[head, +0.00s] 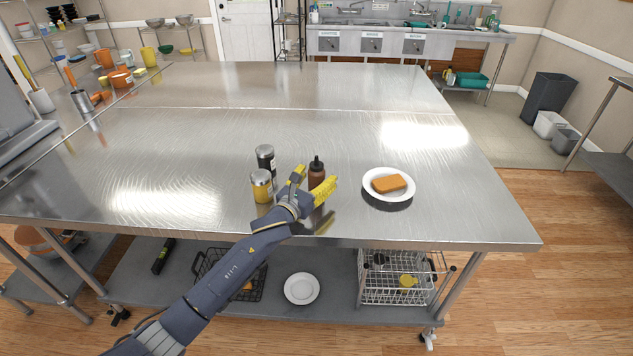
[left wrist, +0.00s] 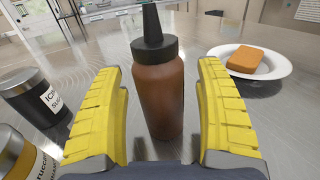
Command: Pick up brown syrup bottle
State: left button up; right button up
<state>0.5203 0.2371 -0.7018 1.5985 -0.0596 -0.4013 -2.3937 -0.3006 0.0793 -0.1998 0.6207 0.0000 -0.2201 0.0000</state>
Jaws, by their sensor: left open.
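The brown syrup bottle (head: 316,172) with a black pointed cap stands upright on the steel table. In the left wrist view the bottle (left wrist: 162,95) stands between the two yellow fingers. My left gripper (head: 313,186) is open, with one finger on each side of the bottle; it also shows in the left wrist view (left wrist: 163,115). Gaps show between the bottle and both fingers. The bottle's lower part is partly hidden by the gripper in the head view. My right gripper is not in view.
A black-labelled jar (head: 266,160) and a yellow jar (head: 261,186) stand just left of the bottle. A white plate (head: 370,189) with an orange-brown block (head: 389,184) lies to the right. The steel table (head: 250,125) is clear behind them.

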pick_arm(q)
jog(key=shift+c, duration=0.4)
jog(key=c, duration=1.3)
jog(key=shift+r, duration=0.1)
notch_tip(320, 180, up, 20)
jog(key=shift+f, duration=0.1)
jog(key=o, duration=0.6)
grip_shut()
